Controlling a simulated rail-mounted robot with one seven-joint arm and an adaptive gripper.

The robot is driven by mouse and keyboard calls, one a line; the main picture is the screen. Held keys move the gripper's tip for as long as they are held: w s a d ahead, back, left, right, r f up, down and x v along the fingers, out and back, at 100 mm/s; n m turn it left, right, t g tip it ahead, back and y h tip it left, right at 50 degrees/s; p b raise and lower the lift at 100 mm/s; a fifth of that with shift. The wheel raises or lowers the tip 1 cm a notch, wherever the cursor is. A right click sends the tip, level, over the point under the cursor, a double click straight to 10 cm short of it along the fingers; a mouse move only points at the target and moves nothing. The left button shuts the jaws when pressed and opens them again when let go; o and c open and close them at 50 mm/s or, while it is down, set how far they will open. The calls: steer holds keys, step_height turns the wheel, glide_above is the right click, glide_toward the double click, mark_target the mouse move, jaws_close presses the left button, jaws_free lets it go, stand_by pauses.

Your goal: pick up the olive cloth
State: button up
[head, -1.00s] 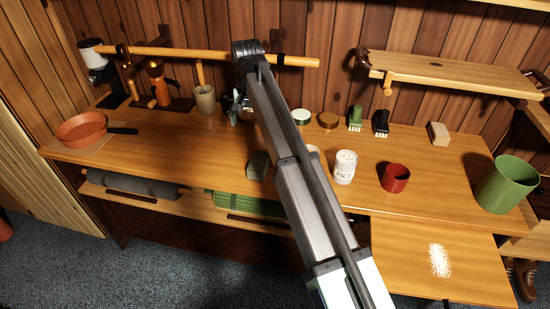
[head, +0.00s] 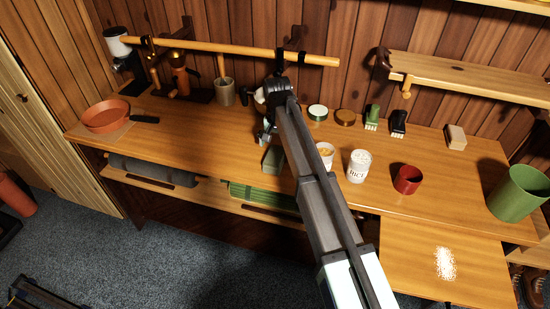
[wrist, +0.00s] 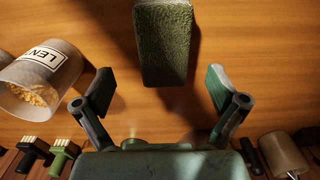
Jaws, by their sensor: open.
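The olive cloth (head: 273,159) is a dark green, block-like bundle near the front edge of the wooden counter, left of my arm in the head view. In the wrist view the olive cloth (wrist: 165,42) lies at the top centre, cut off by the picture edge. My gripper (wrist: 160,88) is open and empty, its two fingers spread apart below the cloth in that view. The cloth lies ahead of the gap between the fingers, not between them. In the head view my gripper (head: 266,132) is partly hidden by my arm, just behind the cloth.
A lentil jar (wrist: 42,78) stands left of the fingers in the wrist view. A rice jar (head: 359,166) and red cup (head: 407,180) stand right of my arm. Brushes (head: 398,123) and tins are behind. The counter left of the cloth, towards the pan (head: 107,115), is clear.

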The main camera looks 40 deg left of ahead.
mark_target(275, 155)
steer(key=shift+s+a+f+p, duration=0.15)
steer(key=shift+f+p, duration=0.5)
steer(key=shift+f, duration=0.65)
steer(key=shift+s+f+p, duration=0.1)
steer(key=shift+f+p, duration=0.55)
steer(key=shift+f, duration=0.65)
steer(key=c, duration=1.2)
